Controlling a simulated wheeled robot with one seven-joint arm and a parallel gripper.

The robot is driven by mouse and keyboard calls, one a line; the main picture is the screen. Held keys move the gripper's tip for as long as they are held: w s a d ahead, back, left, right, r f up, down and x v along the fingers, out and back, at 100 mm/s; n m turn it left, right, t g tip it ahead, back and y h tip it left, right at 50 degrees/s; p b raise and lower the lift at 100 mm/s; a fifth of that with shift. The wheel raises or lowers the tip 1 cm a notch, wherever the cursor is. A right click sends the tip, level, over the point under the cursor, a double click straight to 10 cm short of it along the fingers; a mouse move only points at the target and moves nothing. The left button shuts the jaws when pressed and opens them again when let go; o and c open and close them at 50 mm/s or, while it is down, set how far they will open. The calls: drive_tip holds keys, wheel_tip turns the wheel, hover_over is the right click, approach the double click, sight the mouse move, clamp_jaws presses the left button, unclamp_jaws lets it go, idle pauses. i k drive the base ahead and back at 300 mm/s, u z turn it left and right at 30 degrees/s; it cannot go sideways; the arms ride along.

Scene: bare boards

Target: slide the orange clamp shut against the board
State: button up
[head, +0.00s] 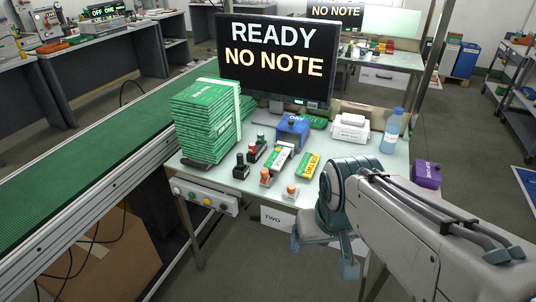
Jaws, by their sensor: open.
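A small orange-topped clamp (265,178) sits on the pale workbench (225,182), at the near end of a green board with a white label (278,156). I cannot tell whether the clamp touches that board. A second orange-topped piece (290,192) stands nearer the bench's front edge, to the right. A green board with a yellow label (308,165) lies further right. My gripper (323,256) is open, with its fingers pointing down, in front of and to the right of both orange pieces. Nothing shows between its fingers.
A blue box marked DRY (293,130) stands behind the boards. Red and black fixtures (256,148) and a tall green board stack (207,120) are left. A screen (276,60) reads "READY NO NOTE".

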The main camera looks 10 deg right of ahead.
sight(266, 174)
drive_tip(key=z, duration=0.05)
drive_tip(key=k, duration=0.45)
drive_tip(key=u, duration=0.75)
drive_tip(key=i, duration=1.45)
drive_tip(key=z, duration=0.55)
